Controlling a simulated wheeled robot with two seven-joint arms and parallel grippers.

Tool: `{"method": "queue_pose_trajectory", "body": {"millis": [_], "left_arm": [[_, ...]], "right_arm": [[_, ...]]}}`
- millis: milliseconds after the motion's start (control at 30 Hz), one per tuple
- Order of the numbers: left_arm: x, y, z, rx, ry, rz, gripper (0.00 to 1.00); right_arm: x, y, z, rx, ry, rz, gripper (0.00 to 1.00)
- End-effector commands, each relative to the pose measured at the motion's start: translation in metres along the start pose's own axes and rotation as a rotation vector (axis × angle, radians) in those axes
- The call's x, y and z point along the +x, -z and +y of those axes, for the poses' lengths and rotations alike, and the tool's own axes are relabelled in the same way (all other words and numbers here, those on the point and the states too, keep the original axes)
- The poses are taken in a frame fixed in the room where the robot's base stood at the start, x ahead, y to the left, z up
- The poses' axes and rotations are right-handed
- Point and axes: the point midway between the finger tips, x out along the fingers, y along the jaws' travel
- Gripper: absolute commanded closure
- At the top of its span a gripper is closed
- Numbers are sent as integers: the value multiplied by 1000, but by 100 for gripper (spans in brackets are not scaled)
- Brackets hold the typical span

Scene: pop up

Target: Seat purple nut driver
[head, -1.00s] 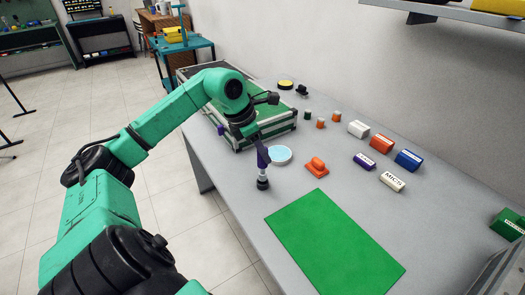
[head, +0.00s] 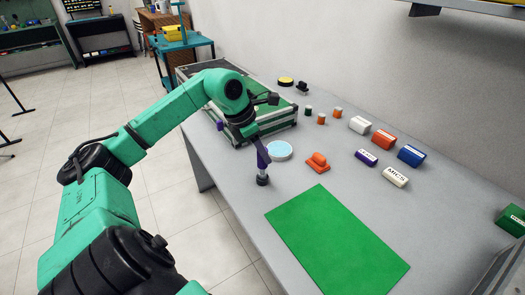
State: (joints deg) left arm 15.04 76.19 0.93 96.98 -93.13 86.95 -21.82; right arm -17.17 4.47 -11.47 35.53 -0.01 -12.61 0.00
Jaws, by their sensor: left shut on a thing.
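The purple nut driver (head: 262,158) stands upright near the left edge of the grey table, its purple handle up and its pale shaft down. The shaft's lower end meets a small black round holder (head: 263,181) on the table. I cannot tell how deep it sits. My left gripper (head: 259,147) reaches in from above and is shut on the top of the handle, partly hiding it. My right gripper is not in view.
A green mat (head: 337,240) lies in front. A green-topped case (head: 272,123) stands behind. Several labelled blocks, such as the blue one (head: 411,156), lie farther right.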

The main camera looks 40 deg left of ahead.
Motion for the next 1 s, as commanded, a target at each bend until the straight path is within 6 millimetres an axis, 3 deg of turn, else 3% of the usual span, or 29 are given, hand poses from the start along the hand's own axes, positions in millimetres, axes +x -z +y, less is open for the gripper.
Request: {"method": "queue_pose_trajectory", "body": {"millis": [333,367,433,800,867,1000], "left_arm": [[7,3,0,0,0,-2,100],[7,3,0,0,0,-2,55],[7,3,0,0,0,-1,29],[4,3,0,0,-1,1,28],[-4,4,1,-1,-4,1,28],[-36,4,2,-1,-6,-1,28]], "right_arm": [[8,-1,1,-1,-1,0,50],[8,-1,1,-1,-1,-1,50],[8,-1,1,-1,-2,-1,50],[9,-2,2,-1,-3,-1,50],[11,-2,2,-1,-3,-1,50],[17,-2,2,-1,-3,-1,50]]}}
